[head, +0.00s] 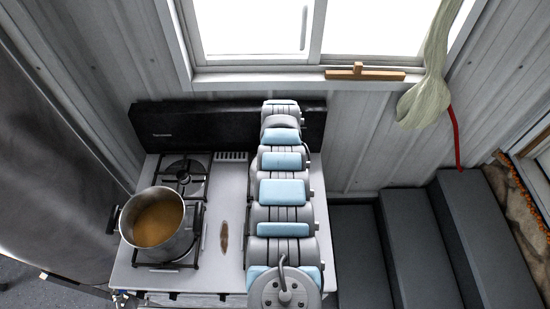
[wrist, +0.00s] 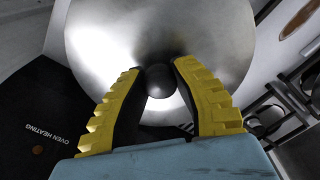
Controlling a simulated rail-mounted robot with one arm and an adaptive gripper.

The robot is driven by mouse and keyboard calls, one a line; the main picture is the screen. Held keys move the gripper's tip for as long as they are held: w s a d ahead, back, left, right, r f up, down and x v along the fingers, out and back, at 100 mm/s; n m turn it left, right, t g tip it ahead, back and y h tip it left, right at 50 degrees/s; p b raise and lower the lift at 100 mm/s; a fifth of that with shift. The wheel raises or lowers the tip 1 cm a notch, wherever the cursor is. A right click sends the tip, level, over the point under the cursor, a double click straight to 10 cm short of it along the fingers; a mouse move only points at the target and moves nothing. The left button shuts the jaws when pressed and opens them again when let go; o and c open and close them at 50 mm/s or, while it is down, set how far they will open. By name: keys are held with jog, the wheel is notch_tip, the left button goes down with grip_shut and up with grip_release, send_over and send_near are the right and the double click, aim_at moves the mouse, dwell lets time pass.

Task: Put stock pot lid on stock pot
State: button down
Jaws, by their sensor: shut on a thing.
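The stock pot (head: 160,218) is a steel pot with side handles and brown liquid in it. It stands uncovered on the front left burner of the stove. The stock pot lid (wrist: 205,45) is a shiny round metal disc with a dark round knob (wrist: 159,82), in the wrist view. My gripper (wrist: 160,75) has yellow ribbed fingers on both sides of the knob and is shut on it. In the head view my arm hides the gripper and the lid, so the lid's height above the stove cannot be told.
The white stove top (head: 227,185) has black burner grates (head: 184,178) on the left and a brown oval thing (head: 224,236) in the middle. The black back panel (head: 185,128) rises behind. A large metal cylinder (head: 45,150) stands close at left. Grey steps (head: 440,230) are at right.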

jog(key=shift+w+d+r+m, duration=0.1)
jog(key=shift+d+r+m, duration=0.05)
jog(key=shift+r, duration=0.25)
jog(key=shift+w+d+r+m, duration=0.1)
jog(key=shift+r+m, duration=0.05)
jog(key=shift+r, duration=0.2)
jog(key=shift+r, duration=0.35)
jog(key=shift+w+d+r, duration=0.1)
jog(key=shift+w+r, duration=0.1)
jog(key=shift+w, duration=0.05)
jog(key=shift+s, duration=0.15)
jog(key=shift+d+r+m, duration=0.1)
jog(key=shift+r+m, duration=0.2)
jog(key=shift+w+d+r+m, duration=0.15)
jog(key=shift+w+r+m, duration=0.05)
jog(key=shift+r, duration=0.35)
jog(key=shift+w+d+r+m, duration=0.1)
jog(key=shift+w+r+m, duration=0.1)
jog(key=shift+r, duration=0.3)
dwell(0.5)
jog(key=shift+r, duration=0.15)
jog(key=shift+r, duration=0.2)
